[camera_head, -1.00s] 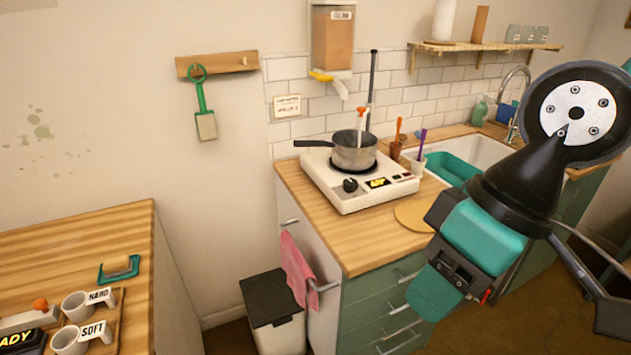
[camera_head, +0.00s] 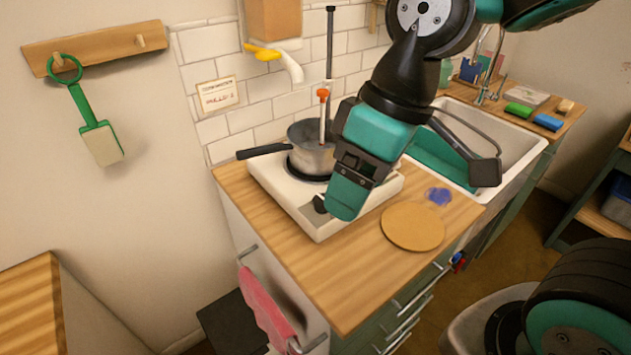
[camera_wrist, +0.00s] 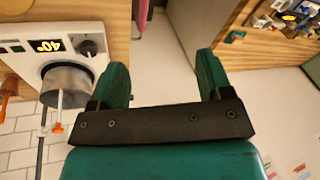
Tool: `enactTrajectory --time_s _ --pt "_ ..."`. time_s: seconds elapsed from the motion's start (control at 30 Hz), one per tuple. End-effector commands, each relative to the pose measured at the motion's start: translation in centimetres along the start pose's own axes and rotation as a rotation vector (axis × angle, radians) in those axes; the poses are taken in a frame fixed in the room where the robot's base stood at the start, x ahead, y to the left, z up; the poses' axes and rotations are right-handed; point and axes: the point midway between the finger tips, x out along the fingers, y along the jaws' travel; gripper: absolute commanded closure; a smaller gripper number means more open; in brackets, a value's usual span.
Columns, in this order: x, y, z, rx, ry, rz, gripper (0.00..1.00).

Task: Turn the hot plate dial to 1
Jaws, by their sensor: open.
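The white hot plate (camera_head: 262,178) sits on the wooden counter, with a grey pot (camera_head: 312,158) on its burner. Its black dial (camera_head: 319,204) is at the front left of the casing, partly beside my gripper in the head view. In the wrist view the dial (camera_wrist: 88,48) is at the upper left, next to a lit yellow display (camera_wrist: 46,46). I cannot read the dial's setting. My gripper (camera_head: 347,200) hangs over the front of the hot plate, covering its display in the head view. In the wrist view my gripper (camera_wrist: 163,72) has its fingers wide apart and empty, with the dial outside them.
A thermometer-like stick with an orange top (camera_head: 323,112) stands at the pot, near a dark upright rod (camera_head: 329,60). A round wooden board (camera_head: 413,227) lies right of the hot plate. The sink (camera_head: 500,140) is farther right. A pink towel (camera_head: 267,308) hangs below.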

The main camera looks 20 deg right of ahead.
Motion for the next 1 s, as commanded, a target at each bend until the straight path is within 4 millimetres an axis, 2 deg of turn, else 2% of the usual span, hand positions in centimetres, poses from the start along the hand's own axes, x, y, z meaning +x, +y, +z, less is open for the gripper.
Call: enactTrajectory --time_s 0.1,0.2,0.3,0.4,0.5,0.67,1.0 --pt "0.4 5.0 -4.3 -0.111 -0.061 0.069 0.28" --pt "1.1 9.5 -7.6 -0.211 -0.121 0.121 0.28" --pt "2.0 13.2 -9.9 -0.295 -0.178 0.154 0.28" --pt "2.8 15.7 -11.4 -0.354 -0.22 0.171 0.28" --pt "3.4 16.9 -12.1 -0.387 -0.243 0.177 0.28" --pt "4.9 17.5 -12.0 -0.399 -0.252 0.177 0.28" --pt "11.9 19.0 -10.3 -0.398 -0.254 0.175 0.28"
